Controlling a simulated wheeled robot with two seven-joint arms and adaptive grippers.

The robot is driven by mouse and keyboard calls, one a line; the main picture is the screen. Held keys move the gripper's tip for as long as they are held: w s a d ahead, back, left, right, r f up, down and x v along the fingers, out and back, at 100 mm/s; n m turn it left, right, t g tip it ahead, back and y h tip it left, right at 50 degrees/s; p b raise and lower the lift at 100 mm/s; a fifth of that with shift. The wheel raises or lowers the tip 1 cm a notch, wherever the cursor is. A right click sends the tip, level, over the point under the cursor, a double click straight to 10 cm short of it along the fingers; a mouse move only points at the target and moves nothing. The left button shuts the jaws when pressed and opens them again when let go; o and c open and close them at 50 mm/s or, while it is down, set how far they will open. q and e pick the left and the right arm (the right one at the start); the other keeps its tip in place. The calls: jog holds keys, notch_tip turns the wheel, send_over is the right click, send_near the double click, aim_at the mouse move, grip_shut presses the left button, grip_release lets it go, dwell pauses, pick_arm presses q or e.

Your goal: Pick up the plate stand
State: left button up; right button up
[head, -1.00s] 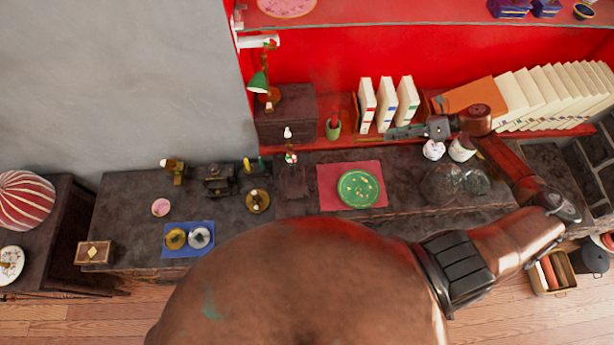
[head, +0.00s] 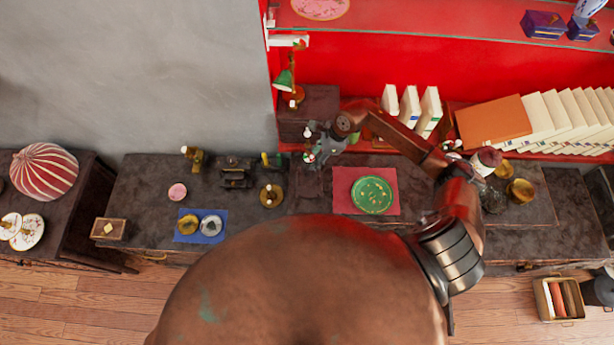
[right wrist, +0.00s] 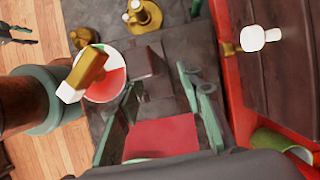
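The plate stand looks to be the small dark brown piece (head: 308,183) on the dark counter, left of the red mat. It is hard to make out against the counter. In the right wrist view a dark brown upright piece (right wrist: 150,64) stands beyond my fingertips, probably the same stand. My right gripper (head: 314,148) hangs above and behind it. In the right wrist view its green fingers (right wrist: 157,85) are spread apart with nothing between them. A dark two-pronged shape at the left edge of that view looks like my left gripper (right wrist: 20,35), prongs apart and empty.
A red mat (head: 342,204) with a green plate (head: 373,195) lies right of the stand. A brass candleholder (head: 271,196) stands left. White books (head: 409,104) stand behind.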

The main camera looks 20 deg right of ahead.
aim_at(309, 166)
jog(key=p+x, duration=0.2)
jog(key=x, duration=0.3)
jog(key=shift+s+a, duration=0.1)
jog(key=shift+a, duration=0.1)
jog(key=shift+f, duration=0.4)
jog(key=shift+c, duration=0.2)
grip_shut()
